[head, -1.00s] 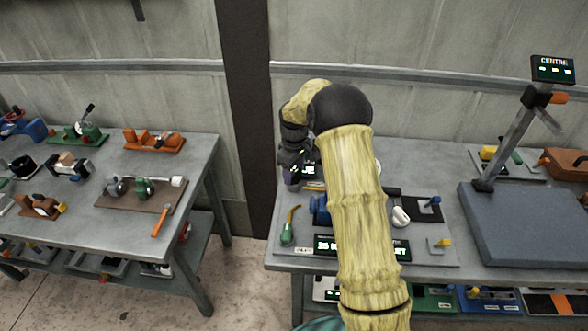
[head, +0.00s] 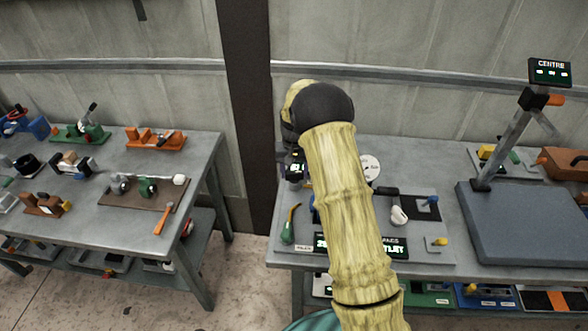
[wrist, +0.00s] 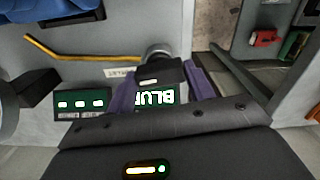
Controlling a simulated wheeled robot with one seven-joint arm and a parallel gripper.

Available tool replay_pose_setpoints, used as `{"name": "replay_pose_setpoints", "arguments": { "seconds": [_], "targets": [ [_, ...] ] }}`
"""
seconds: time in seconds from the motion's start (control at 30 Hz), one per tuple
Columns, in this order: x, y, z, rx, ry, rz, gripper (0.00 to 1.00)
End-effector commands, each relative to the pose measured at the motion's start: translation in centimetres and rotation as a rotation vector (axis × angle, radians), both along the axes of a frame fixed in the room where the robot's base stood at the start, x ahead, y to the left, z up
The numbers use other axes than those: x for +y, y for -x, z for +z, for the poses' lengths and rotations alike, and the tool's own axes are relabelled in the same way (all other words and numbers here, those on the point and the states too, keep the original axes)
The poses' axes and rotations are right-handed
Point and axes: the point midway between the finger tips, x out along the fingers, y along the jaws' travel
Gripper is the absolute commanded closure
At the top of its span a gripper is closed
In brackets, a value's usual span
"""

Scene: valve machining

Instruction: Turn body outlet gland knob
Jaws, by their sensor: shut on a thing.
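In the wrist view my gripper (wrist: 160,82) has two purple fingers, one on each side of a dark block with a grey round knob (wrist: 158,50) at its far end. The gripper is shut on this knob piece; the exact contact is partly hidden. In the head view my gripper is mostly hidden behind my arm, with a small lit dark part (head: 294,167) at the left.
A yellow bent rod (wrist: 70,52) and a small three-light panel (wrist: 82,104) lie close to the gripper in the wrist view. A grey slab (head: 522,225) stands right.

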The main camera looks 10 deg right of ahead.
Motion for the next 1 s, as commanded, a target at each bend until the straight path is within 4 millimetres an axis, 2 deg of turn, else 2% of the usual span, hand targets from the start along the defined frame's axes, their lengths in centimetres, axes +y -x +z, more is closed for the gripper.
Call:
{"name": "replay_pose_setpoints", "arguments": {
  "seconds": [0.3,0.8,0.83,0.93,1.0],
  "targets": [
    [0.02,-0.17,0.20,-0.006,0.000,-0.148,0.70],
    [0.10,-0.19,0.20,-0.007,-0.001,-0.173,0.70],
    [0.10,-0.19,0.20,-0.007,-0.001,-0.173,0.45],
    [0.09,-0.17,0.18,-0.006,-0.001,-0.173,0.26],
    [0.10,-0.13,0.14,-0.004,0.000,-0.172,0.25]
  ]
}}
